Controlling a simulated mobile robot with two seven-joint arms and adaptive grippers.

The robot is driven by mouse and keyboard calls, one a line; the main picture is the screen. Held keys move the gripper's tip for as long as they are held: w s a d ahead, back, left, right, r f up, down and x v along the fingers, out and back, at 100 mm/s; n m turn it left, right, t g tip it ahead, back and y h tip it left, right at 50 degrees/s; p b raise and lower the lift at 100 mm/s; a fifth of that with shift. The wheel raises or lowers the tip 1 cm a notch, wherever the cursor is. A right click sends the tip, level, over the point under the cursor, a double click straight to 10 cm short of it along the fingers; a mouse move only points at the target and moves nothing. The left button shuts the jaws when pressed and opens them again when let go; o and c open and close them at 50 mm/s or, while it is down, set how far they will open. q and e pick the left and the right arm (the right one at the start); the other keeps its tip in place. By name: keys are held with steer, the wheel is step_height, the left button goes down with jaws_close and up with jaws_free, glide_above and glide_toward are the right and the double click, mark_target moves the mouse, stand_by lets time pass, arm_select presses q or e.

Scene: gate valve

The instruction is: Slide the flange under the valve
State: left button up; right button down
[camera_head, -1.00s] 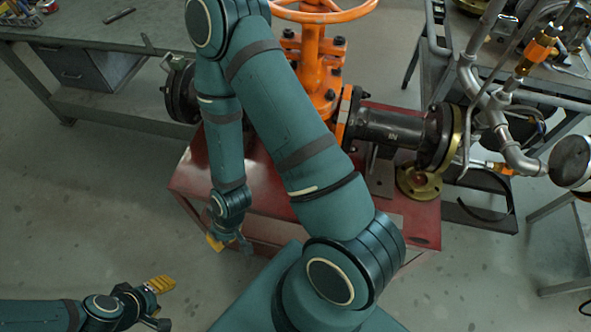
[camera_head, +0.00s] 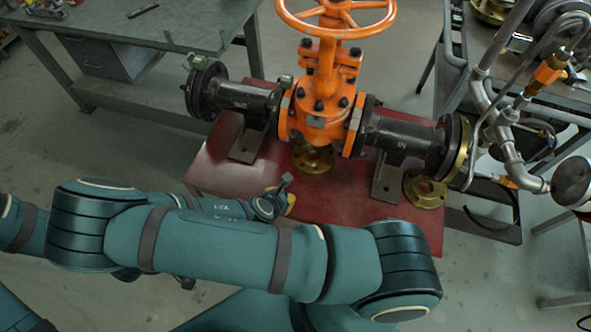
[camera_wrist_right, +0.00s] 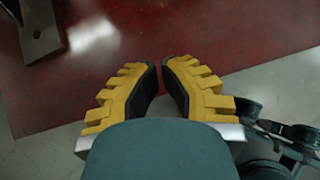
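The orange gate valve (camera_head: 322,85) stands between two dark pipe stubs above a red table (camera_head: 345,205). A brass flange (camera_head: 313,157) lies on the red table under the valve body. A second brass flange (camera_head: 425,190) lies under the right pipe's end. My right gripper (camera_head: 288,194) is low over the table's front edge, in front of the valve and apart from both flanges. In the right wrist view its yellow fingers (camera_wrist_right: 160,68) have a narrow empty gap between their tips. My left gripper (camera_head: 187,284) is mostly hidden behind my right arm; only a small dark part shows.
Steel feet of the left (camera_head: 248,145) and right (camera_head: 386,182) pipe supports flank the valve's underside. A grey workbench (camera_head: 150,35) stands at the back left. The red table's front middle is bare.

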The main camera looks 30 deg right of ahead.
mark_target(301, 162)
steer(key=shift+w+d+r+n+t+h, duration=0.1)
steer(key=shift+w+r+n+t+h, duration=0.25)
steer(key=shift+w+r+n, duration=0.3)
steer(key=shift+w+d+f, duration=0.15)
steer(key=shift+f, duration=0.05)
steer(key=b+x, duration=0.2)
steer(key=x, duration=0.7)
steer(key=shift+f, duration=0.25)
steer(key=shift+w+d, duration=0.8)
steer(key=shift+d, duration=0.15)
steer(key=shift+w+d+r, duration=0.1)
steer(key=shift+w+d, duration=0.4)
steer(key=shift+d, duration=0.2)
steer(key=shift+w+d, duration=0.65)
steer(key=shift+d, duration=0.3)
steer(key=shift+w+d, duration=0.65)
steer(key=shift+d, duration=0.25)
steer(key=shift+s+a, duration=0.15)
